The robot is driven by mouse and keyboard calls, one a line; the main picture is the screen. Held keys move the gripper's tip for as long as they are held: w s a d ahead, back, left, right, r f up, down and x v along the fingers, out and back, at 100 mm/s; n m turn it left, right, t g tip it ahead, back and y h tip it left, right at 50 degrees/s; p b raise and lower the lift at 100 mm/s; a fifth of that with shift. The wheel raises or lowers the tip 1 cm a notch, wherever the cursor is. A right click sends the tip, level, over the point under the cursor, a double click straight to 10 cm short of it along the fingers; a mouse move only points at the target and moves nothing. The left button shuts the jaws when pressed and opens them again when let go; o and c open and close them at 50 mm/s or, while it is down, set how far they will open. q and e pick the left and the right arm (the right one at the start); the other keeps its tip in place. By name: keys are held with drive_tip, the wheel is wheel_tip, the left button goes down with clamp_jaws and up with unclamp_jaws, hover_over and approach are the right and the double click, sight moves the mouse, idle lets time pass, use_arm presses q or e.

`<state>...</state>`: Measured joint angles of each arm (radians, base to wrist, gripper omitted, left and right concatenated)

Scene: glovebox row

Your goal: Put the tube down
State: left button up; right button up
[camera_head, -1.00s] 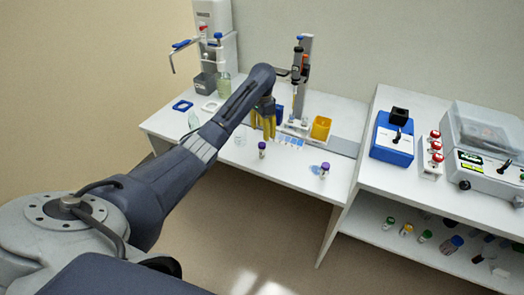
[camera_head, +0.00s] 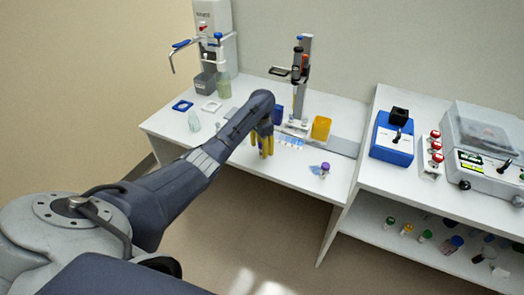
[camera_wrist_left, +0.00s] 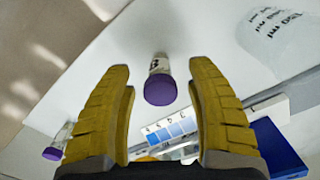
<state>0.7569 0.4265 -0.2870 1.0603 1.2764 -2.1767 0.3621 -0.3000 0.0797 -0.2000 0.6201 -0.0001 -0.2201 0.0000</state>
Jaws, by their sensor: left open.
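My left gripper (camera_head: 265,154) is open above the front part of the white bench. In the left wrist view it shows as two yellow fingers (camera_wrist_left: 162,105) spread apart. A purple-capped tube (camera_wrist_left: 159,82) stands on the bench between the finger lines, with a clear gap on each side. The gripper hides this tube in the head view. My right gripper is not in view.
A glass beaker (camera_wrist_left: 280,35) stands near the tube. A blue-and-white strip (camera_head: 291,142), a yellow bin (camera_head: 321,128) and a stand (camera_head: 304,85) are behind the gripper. A blue device (camera_head: 392,140) sits on the right bench. The bench's front edge is close.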

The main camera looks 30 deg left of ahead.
use_arm(q)
drive_tip(key=shift+f, duration=0.2)
clamp_jaws()
idle(0.4)
